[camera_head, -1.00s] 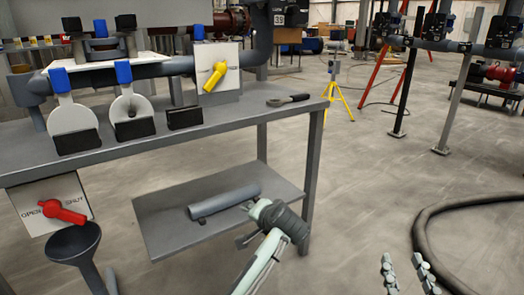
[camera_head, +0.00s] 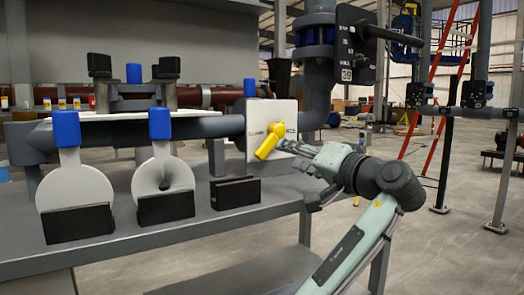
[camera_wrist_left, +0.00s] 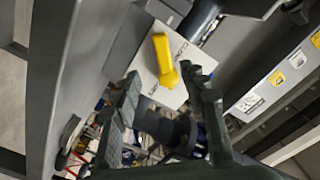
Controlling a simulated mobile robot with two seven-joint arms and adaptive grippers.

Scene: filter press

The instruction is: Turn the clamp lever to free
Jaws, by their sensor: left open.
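The clamp lever is a yellow handle (camera_head: 271,141) on a white plate (camera_head: 287,112) at the right end of the bench. It slants from upper right to lower left. My left gripper (camera_head: 297,160) is just right of and slightly below the lever, its fingers pointing at the plate. In the left wrist view the lever (camera_wrist_left: 163,60) shows beyond the gap between the open fingertips (camera_wrist_left: 160,74). The gripper holds nothing, and I cannot tell how close it is to the lever. The plate's lettering is only partly legible. My right gripper is out of view.
Two round pale plates (camera_head: 77,200) with blue tops and black blocks stand on the bench (camera_head: 225,228) at left. A black block (camera_head: 235,192) lies below the lever plate. A vertical pipe (camera_head: 318,80) with a black handle box rises behind.

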